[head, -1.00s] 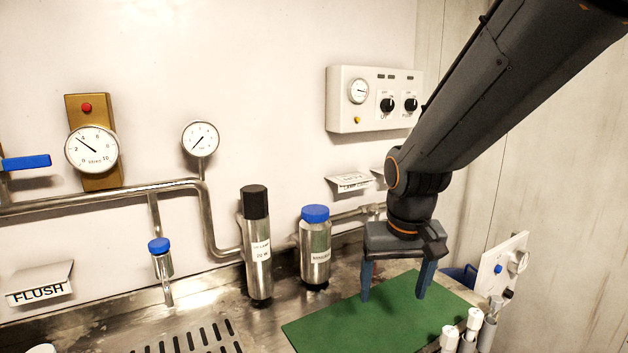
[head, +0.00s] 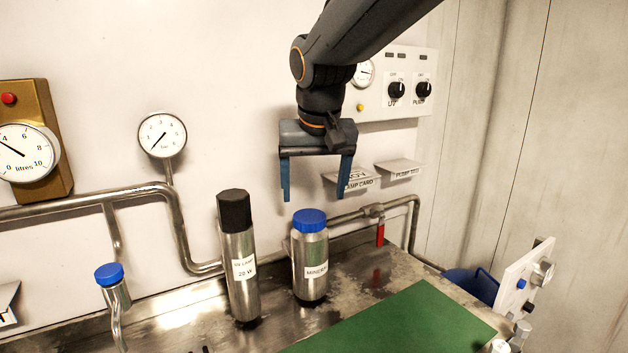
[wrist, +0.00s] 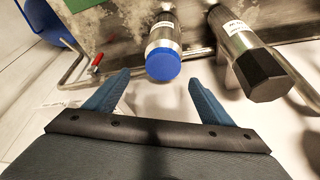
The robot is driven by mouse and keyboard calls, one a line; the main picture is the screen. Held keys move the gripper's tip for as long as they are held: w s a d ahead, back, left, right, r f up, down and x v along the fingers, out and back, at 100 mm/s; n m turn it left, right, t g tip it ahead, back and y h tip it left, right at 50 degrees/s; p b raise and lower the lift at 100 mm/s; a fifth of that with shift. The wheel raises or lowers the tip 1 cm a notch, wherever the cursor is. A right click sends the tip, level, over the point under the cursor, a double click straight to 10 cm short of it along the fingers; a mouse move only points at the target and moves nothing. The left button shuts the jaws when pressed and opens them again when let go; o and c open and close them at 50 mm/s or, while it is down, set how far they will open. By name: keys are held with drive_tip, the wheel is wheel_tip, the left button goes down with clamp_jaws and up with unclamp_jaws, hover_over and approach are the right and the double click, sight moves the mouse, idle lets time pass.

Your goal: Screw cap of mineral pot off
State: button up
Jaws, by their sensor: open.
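The mineral pot (head: 310,265) is a steel cylinder with a white label, upright on the steel counter. Its blue cap (head: 310,220) is on top. My gripper (head: 314,195) is open and empty, its two blue fingers pointing down above the pot, apart from the cap. In the wrist view the blue cap (wrist: 163,64) lies beyond and between the fingertips of my gripper (wrist: 158,88), with the pot's body (wrist: 162,20) behind it.
The black-topped UV lamp cylinder (head: 238,260) stands close left of the pot; it also shows in the wrist view (wrist: 240,45). A pipe with a red-handled valve (head: 380,234) runs behind. A green mat (head: 400,325) is clear at front right. Label shelves (head: 350,182) jut from the wall.

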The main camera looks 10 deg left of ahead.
sight(310, 216)
drive_tip(key=x, duration=0.3)
drive_tip(key=p+x, duration=0.1)
drive_tip(key=x, duration=0.1)
drive_tip(key=shift+s+a+f, duration=0.1)
drive_tip(key=shift+a+f, duration=0.2)
drive_tip(key=shift+f, duration=0.1)
drive_tip(key=shift+w+f, duration=0.25)
drive_tip(key=shift+f, duration=0.3)
drive_tip(key=c, duration=1.4)
